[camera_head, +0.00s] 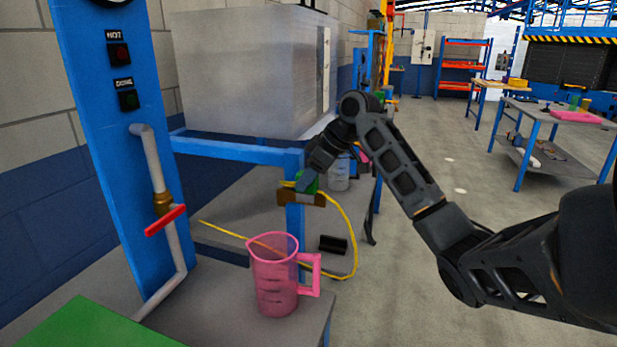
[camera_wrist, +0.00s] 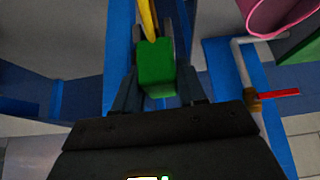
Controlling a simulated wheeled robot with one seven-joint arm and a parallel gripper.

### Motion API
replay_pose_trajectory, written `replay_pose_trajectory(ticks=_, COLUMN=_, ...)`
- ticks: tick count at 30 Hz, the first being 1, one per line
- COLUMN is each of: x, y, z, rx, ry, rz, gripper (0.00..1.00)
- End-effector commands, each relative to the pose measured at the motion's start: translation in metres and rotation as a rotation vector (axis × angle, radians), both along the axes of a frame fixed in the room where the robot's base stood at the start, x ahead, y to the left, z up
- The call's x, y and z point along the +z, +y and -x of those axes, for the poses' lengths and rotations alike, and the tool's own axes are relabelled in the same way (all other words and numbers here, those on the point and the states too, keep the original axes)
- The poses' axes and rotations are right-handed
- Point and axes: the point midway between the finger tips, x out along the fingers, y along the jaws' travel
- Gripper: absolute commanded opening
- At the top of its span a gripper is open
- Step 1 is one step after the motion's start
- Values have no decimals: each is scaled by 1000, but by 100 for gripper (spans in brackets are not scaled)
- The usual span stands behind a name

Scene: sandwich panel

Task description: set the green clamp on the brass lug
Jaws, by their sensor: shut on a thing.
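My gripper (camera_head: 308,176) is shut on the green clamp (camera_head: 306,185), in front of the blue frame's front post. In the wrist view the clamp (camera_wrist: 156,72) sits between my fingers (camera_wrist: 157,92), with a yellow cable (camera_wrist: 148,20) at its far end. In the head view the cable (camera_head: 353,235) loops down and left behind the pink jug. A brown, brass-like piece (camera_head: 311,199) with a grey middle shows just below the clamp at the post, likely the brass lug. I cannot tell whether the clamp touches it. In the wrist view the lug is not clearly visible.
A pink jug (camera_head: 273,285) stands on the grey bench in front. At left, a blue panel (camera_head: 103,190) carries a pipe with a brass fitting and a red lever (camera_head: 165,221). A black block (camera_head: 333,244) lies on the grey surface behind. Open floor lies right.

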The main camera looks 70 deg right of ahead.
Motion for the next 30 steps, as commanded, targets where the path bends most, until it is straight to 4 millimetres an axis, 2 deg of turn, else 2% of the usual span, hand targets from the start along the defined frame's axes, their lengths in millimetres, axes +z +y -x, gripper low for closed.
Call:
replay_pose_trajectory(ticks=14, x=-7, y=0, z=0, rx=1, ry=0, rz=1, gripper=5)
replay_pose_trajectory(ticks=15, x=-6, y=0, z=0, rx=1, ry=0, rz=1, gripper=42)
replay_pose_trajectory(ticks=24, x=-6, y=0, z=0, rx=1, ry=0, rz=1, gripper=70)
replay_pose_trajectory(ticks=30, x=-7, y=0, z=0, rx=0, ry=0, rz=0, gripper=70)
